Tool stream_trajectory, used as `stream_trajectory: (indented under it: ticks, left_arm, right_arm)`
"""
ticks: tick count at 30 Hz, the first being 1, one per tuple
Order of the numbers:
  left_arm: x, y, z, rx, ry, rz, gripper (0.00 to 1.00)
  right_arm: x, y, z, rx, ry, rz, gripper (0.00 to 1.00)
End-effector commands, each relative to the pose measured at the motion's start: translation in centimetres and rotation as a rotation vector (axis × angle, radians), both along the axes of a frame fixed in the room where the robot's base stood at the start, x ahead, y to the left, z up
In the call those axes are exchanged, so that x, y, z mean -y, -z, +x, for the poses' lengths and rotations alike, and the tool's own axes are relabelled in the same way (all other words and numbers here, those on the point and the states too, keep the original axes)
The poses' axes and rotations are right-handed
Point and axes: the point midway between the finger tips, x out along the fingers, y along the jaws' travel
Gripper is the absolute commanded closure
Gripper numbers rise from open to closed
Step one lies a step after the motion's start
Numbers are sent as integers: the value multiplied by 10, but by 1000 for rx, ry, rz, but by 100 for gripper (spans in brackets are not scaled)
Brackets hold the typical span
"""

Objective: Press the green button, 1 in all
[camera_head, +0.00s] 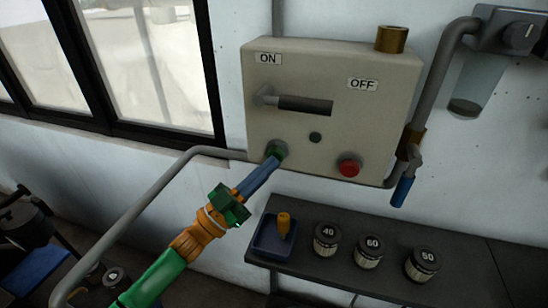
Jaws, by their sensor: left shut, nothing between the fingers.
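The green button (278,147) is a small dark green cap in a grey ring at the lower left of the beige control box (330,120). My left gripper (271,161) comes up from the lower left with its blue fingers shut and empty. Its fingertips overlap the lower edge of the button, covering part of it. I cannot tell whether they touch it or how far in it is. My right gripper is not in view.
A red button (349,166) sits to the right on the box, with a lever (304,104) above. Below is a dark shelf (310,267) with a blue tray (270,250) and several jars (369,252). A grey pipe (150,195) runs left of my arm.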

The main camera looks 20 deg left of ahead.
Motion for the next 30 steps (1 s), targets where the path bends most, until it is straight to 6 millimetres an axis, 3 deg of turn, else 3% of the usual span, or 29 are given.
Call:
stream_trajectory:
  ticks: [19,30]
  left_arm:
    - [0,0,8,-1,0,-1,100]
    - [0,-1,2,-2,-1,0,100]
  right_arm:
    - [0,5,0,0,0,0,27]
    - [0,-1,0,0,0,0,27]
